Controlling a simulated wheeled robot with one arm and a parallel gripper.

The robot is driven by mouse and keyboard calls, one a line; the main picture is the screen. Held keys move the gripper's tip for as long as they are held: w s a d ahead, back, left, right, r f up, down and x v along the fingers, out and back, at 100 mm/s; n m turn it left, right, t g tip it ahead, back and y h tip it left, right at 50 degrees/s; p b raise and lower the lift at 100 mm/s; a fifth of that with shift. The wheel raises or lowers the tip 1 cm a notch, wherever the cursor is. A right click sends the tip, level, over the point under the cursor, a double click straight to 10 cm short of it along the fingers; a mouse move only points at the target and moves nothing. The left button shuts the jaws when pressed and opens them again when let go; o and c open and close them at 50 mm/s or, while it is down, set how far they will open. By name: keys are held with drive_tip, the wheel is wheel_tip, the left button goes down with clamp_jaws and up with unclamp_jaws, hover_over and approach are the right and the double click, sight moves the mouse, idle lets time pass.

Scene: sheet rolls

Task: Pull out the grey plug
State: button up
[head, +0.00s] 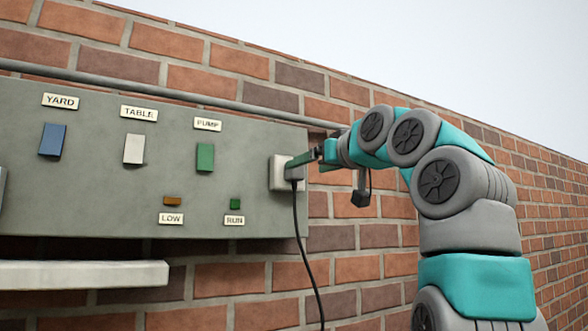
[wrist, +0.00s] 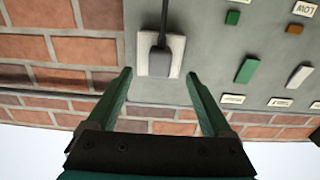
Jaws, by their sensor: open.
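The grey plug (wrist: 159,62) sits in a pale socket plate (wrist: 177,45) on the grey panel, seen in the wrist view. Its dark cable (wrist: 164,15) runs up out of that picture. In the head view the plug (head: 291,174) is partly hidden by my gripper, the socket plate (head: 276,172) is at the panel's right end, and the cable (head: 305,250) hangs down. My gripper (wrist: 159,73) is open, with one green finger on each side of the plug and gaps between. It also shows at the socket in the head view (head: 298,160).
The panel (head: 65,185) carries blue (head: 52,140), white (head: 134,149) and green (head: 205,157) switches with labels. A pipe (head: 190,97) runs above it, and a pale ledge (head: 85,274) juts out below left. A brick wall (head: 240,285) stands behind.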

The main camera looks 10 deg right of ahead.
sight(299, 170)
drive_tip(key=shift+p+x, duration=1)
drive_tip(key=shift+x, duration=2.05)
drive_tip(key=shift+c, duration=0.2)
clamp_jaws()
drive_tip(key=shift+s, duration=0.2)
drive_tip(key=shift+b+v, duration=1.2)
drive_tip(key=shift+v, duration=1.65)
